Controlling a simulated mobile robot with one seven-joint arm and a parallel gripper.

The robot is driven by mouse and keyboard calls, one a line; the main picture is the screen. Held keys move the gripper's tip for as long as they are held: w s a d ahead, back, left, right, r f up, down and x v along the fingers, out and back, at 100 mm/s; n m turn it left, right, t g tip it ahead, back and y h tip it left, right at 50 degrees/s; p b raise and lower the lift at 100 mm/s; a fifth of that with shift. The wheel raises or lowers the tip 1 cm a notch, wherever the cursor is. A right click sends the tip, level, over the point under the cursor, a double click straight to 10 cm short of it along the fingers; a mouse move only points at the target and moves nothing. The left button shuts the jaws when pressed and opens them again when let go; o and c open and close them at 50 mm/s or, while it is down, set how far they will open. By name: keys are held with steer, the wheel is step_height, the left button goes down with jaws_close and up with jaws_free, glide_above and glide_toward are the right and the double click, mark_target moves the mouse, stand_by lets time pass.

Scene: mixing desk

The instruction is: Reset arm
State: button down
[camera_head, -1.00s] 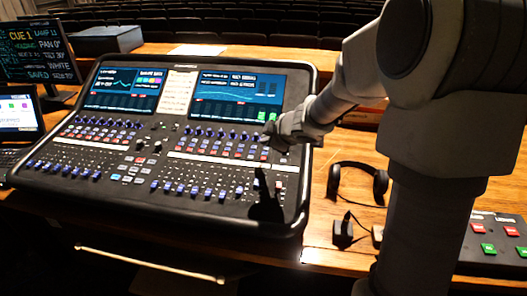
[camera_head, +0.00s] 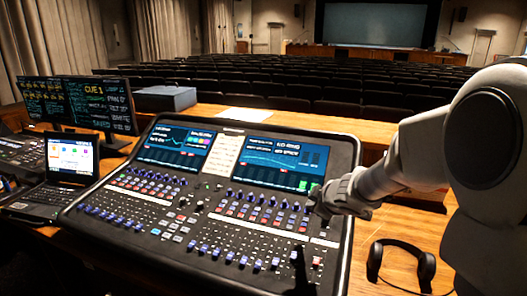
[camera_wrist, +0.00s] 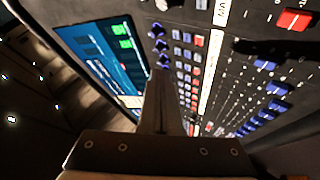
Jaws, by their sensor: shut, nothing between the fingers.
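My gripper (camera_head: 318,203) is over the right part of the mixing desk (camera_head: 150,221), near the lower right corner of its right screen. In the wrist view my gripper (camera_wrist: 161,80) shows its fingers together, pointing at the desk with nothing between them. Beyond the fingers are blue knobs (camera_wrist: 158,45), rows of small buttons and a red fader cap (camera_wrist: 294,20). The gap between fingertips and panel is hard to tell. My arm comes in from the right.
Headphones (camera_head: 402,262) lie on the wooden table right of the desk. A laptop (camera_head: 68,165) and monitors (camera_head: 105,103) stand at the left. A dark box (camera_head: 164,98) and white paper (camera_head: 245,114) lie behind the desk. Seat rows (camera_head: 300,85) and a large screen lie beyond.

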steer(key=s+d+r+m+g+h+p, duration=0.1)
steer(key=s+d+r+m+h+p, duration=0.35)
steer(key=s+r, duration=0.8)
steer(key=s+a+m+g+y, duration=0.1)
steer(key=s+a+m, duration=0.2)
steer(key=s, duration=0.6)
steer(key=s+a+m+g+y, duration=0.1)
steer(key=s+a+m+g, duration=0.1)
steer(key=s, duration=0.8)
steer(key=a+m, duration=0.1)
steer(key=m, duration=0.1)
steer(key=shift+a+m+y+p, duration=0.15)
steer(key=shift+m+y+p, duration=0.15)
steer(key=shift+m+y, duration=0.05)
steer(key=shift+s+a, duration=0.1)
steer(key=shift+s, duration=0.05)
